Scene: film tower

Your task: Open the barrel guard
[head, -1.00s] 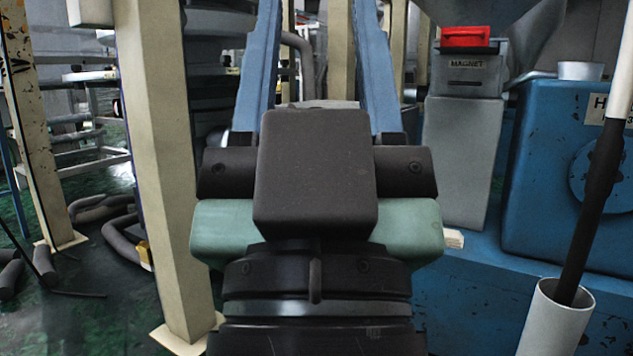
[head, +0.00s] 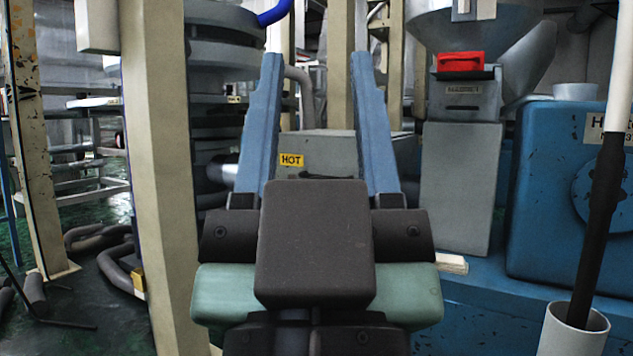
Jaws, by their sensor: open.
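My gripper (head: 312,75) fills the middle of the head view, seen from behind, with its two long blue fingers spread wide apart. It is open and nothing shows between the fingertips. Beyond and between the fingers is a grey box-shaped cover (head: 335,150) with a yellow "HOT" label (head: 291,160), likely the barrel guard. My gripper's body hides its lower part, and the fingers cross in front of its sides. I cannot see a handle on it or tell whether it is open. I cannot tell whether the fingers touch it.
A grey hopper column with a red magnet drawer handle (head: 461,61) stands right of the cover. A blue machine housing (head: 555,190) and a white tube (head: 575,330) holding a dark rod are further right. A cream post (head: 160,180) stands close on the left.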

